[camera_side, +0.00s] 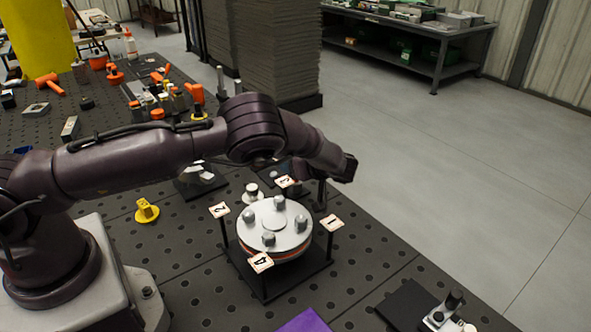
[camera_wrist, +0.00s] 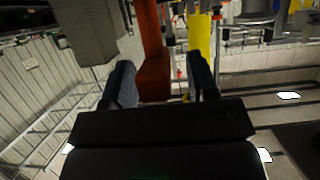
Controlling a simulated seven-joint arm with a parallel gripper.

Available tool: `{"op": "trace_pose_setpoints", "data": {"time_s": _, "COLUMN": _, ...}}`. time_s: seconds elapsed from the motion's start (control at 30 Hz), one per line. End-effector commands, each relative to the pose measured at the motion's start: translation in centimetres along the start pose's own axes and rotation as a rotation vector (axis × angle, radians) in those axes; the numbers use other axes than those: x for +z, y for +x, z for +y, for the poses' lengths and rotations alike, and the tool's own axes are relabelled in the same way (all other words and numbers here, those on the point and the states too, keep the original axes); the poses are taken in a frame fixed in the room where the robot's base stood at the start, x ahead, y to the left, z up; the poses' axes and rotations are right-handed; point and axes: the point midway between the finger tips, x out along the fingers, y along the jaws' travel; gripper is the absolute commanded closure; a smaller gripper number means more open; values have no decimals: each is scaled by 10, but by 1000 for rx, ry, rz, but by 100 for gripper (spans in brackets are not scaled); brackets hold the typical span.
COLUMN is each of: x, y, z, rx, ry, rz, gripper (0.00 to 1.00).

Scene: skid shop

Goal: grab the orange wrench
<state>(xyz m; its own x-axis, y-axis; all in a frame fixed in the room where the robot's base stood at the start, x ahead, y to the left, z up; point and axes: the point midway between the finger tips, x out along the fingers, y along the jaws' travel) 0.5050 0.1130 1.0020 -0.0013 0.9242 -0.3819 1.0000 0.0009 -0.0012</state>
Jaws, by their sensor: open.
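In the wrist view my gripper (camera_wrist: 160,64) is open, with its two dark blue fingers apart. A long orange-red bar (camera_wrist: 152,72) shows between the fingers and runs up to the top edge of the picture. I cannot tell whether this bar is the orange wrench, or whether it is close to the fingers or far behind them. In the side view my arm reaches over the bench to the right, and its fingers cannot be clearly made out. No orange thing there is clearly a wrench.
A round white fixture (camera_side: 274,225) with numbered tags stands on the dark perforated bench (camera_side: 175,262) below my arm. A yellow piece (camera_side: 147,210) sits left of it. An orange-handled tool (camera_side: 47,83) and several orange items lie at the back left. A stacked column (camera_side: 277,50) stands behind.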

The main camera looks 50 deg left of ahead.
Motion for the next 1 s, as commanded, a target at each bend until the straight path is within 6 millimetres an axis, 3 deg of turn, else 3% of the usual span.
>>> {"op": "trace_pose_setpoints", "data": {"time_s": 0.23, "x": 0, "y": 2, "z": 0, "rx": 1, "ry": 0, "rz": -1, "gripper": 49}}
{"op": "trace_pose_setpoints", "data": {"time_s": 0.47, "x": 0, "y": 2, "z": 0, "rx": 1, "ry": -1, "rz": -1, "gripper": 100}}
{"op": "trace_pose_setpoints", "data": {"time_s": 0.8, "x": -3, "y": 1, "z": 1, "rx": 2, "ry": -2, "rz": 0, "gripper": 100}}
{"op": "trace_pose_setpoints", "data": {"time_s": 1.0, "x": -19, "y": -6, "z": 1, "rx": 2, "ry": -4, "rz": 0, "gripper": 100}}
